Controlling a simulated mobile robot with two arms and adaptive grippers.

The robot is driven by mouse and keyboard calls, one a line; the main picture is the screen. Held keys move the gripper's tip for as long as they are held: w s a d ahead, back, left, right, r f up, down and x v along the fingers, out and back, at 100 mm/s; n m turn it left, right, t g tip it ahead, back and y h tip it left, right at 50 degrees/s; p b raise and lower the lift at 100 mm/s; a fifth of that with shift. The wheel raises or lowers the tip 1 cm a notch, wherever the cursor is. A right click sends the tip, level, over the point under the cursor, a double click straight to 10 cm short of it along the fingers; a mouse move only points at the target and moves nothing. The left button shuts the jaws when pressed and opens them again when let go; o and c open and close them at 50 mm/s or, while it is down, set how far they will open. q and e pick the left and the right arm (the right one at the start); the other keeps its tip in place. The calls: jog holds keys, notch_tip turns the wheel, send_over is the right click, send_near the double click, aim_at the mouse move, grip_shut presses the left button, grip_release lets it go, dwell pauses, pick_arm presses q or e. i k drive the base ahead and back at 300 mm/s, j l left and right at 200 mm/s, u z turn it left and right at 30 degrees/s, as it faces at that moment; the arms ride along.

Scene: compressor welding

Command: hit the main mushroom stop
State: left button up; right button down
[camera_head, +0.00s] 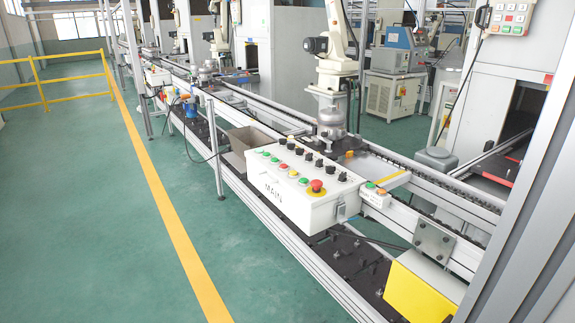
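A white control box (308,200) marked "MAIN" is fixed to the near side of the conveyor line, right of the picture's middle. The red mushroom stop (316,186) sits on a yellow base at the right end of the box's sloped top. Beside it runs a row of small green, red and yellow buttons (293,173), with several black rotary switches (318,162) behind them. Nothing covers the mushroom stop. Neither of my grippers shows in the view.
A small box with an orange and a green button (375,190) is on the rail right of the main box. A yellow-and-white block (425,290) stands at the lower right. A white robot arm (338,45) stands behind the conveyor. Green floor (90,220) left of the line is clear.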

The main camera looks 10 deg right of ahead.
aim_at(316, 184)
jog(key=i+j+z, duration=0.1)
jog(key=j, duration=0.3)
jog(key=i+j+z, duration=0.1)
jog(key=i+j, duration=0.15)
jog(key=j, duration=0.2)
jog(key=i+j, duration=0.15)
jog(key=j, duration=0.25)
jog(key=i+j+z, duration=0.15)
jog(key=j, duration=0.3)
jog(key=i+j+z, duration=0.1)
jog(key=j, duration=0.35)
jog(key=i+j+z, duration=0.1)
jog(key=j, duration=0.35)
